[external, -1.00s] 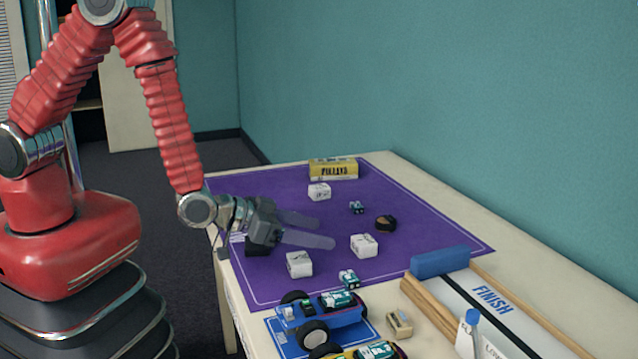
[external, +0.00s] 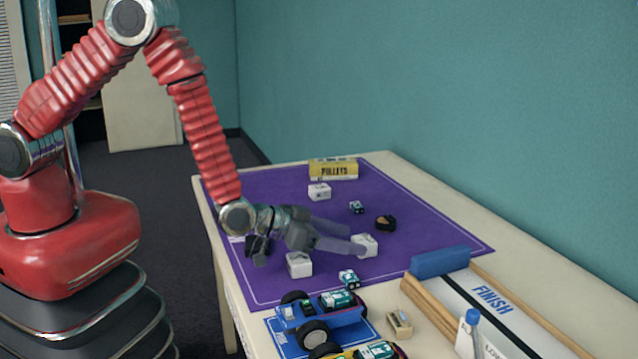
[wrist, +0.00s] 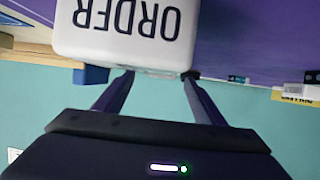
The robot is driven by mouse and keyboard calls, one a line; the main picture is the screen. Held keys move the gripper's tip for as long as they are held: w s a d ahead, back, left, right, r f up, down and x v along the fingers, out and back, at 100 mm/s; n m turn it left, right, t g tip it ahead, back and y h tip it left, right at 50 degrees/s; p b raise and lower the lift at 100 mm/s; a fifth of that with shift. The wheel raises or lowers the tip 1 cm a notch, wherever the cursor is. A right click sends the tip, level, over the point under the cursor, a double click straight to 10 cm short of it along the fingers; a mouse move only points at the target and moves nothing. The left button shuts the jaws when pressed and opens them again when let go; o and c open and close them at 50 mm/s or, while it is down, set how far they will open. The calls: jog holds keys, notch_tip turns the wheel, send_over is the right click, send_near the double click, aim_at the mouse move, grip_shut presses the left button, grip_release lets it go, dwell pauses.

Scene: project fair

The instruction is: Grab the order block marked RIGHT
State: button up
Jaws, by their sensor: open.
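Three white order blocks are on the purple mat (external: 270,285): one near block (external: 300,265), one far block (external: 319,191) and one right-hand block (external: 369,243). Their markings are too small to read in the external view, so I cannot tell which says RIGHT. My gripper (external: 350,237) is open, its fingers low over the mat and reaching to the right-hand block, partly covering it. In the wrist view a white block (wrist: 100,48) reading ORDER upside down lies at the fingertips; its other faces are hidden. Whether the fingers touch it I cannot tell.
A yellow PULLEYS box (external: 333,169) stands at the mat's back. A dark round item (external: 385,223) and small teal-white pieces (external: 357,207) lie nearby. A blue toy car (external: 325,320) is in front; a FINISH track (external: 490,298) with a blue bar (external: 440,262) is at right.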

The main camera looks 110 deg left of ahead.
aim_at(358, 240)
jog(key=shift+x, duration=2.35)
jog(key=shift+c, duration=0.3)
jog(key=shift+r, duration=0.1)
jog(key=c, duration=1.1)
